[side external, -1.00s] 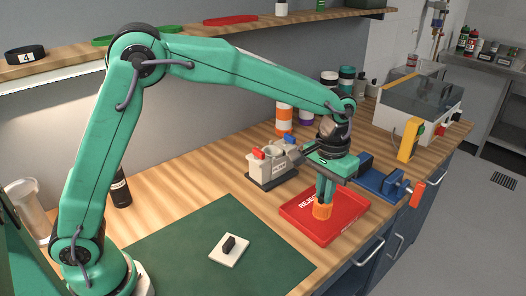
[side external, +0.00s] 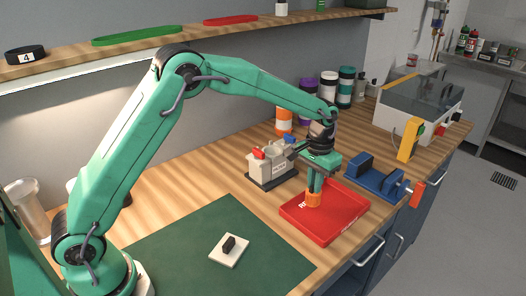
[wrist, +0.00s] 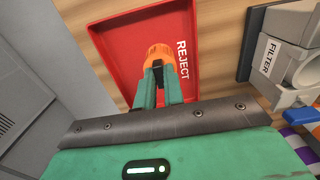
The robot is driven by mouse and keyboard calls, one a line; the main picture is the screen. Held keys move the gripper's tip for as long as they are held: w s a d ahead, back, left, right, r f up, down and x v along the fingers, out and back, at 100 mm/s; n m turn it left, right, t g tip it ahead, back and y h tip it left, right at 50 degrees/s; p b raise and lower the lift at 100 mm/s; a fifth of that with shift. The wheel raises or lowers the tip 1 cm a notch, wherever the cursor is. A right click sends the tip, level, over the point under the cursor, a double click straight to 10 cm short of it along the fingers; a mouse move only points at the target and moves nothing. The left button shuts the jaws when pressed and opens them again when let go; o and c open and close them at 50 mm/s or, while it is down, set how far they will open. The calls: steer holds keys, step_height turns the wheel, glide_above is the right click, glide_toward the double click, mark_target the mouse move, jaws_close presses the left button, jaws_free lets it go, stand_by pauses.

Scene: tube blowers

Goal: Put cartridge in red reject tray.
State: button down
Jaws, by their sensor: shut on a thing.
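The cartridge (wrist: 160,53) is an orange piece held between the fingertips of my gripper (wrist: 158,88). In the side view the cartridge (side external: 314,199) hangs below my gripper (side external: 315,182), which points down. The red reject tray (side external: 336,221) lies on the wooden bench, marked REJECT. The cartridge is over the tray's left part in the side view. In the wrist view the cartridge shows against the floor of the tray (wrist: 118,45). I cannot tell whether it touches the tray floor. Part of the lettering is hidden behind the cartridge in the side view.
A grey filter holder (side external: 270,168) stands just behind the tray; its FILTER label (wrist: 268,55) shows in the wrist view. A blue vise (side external: 380,179) is right of the tray.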

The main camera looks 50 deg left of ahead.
steer(key=shift+f, duration=2)
steer(key=shift+f, duration=0.15)
steer(key=c, duration=1.5)
jaws_free()
step_height(320, 180, up, 12)
steer(key=shift+f, duration=0.1)
steer(key=shift+r, duration=0.3)
